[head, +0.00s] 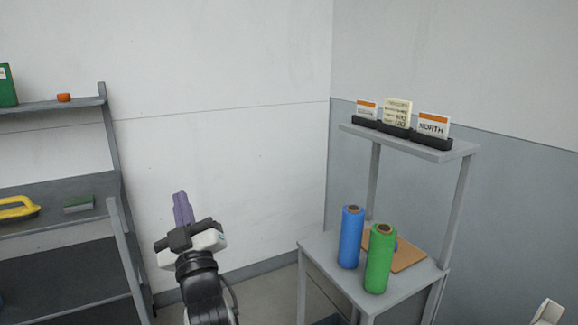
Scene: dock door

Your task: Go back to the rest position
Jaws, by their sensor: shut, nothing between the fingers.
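My gripper (182,208) is in the head view, left of the middle, raised in front of the pale wall. Its purple fingers point up and are together, with nothing between them. It is apart from the shelf on the left and from the table on the right. My arm comes up from the bottom edge of the picture below it.
A grey table (405,296) at right holds a blue roll (351,238), a green roll (379,262) and a brown board (408,254). Cards (433,126) stand on its upper shelf. A left rack (60,106) holds a yellow-handled item (18,208). Floor shows between.

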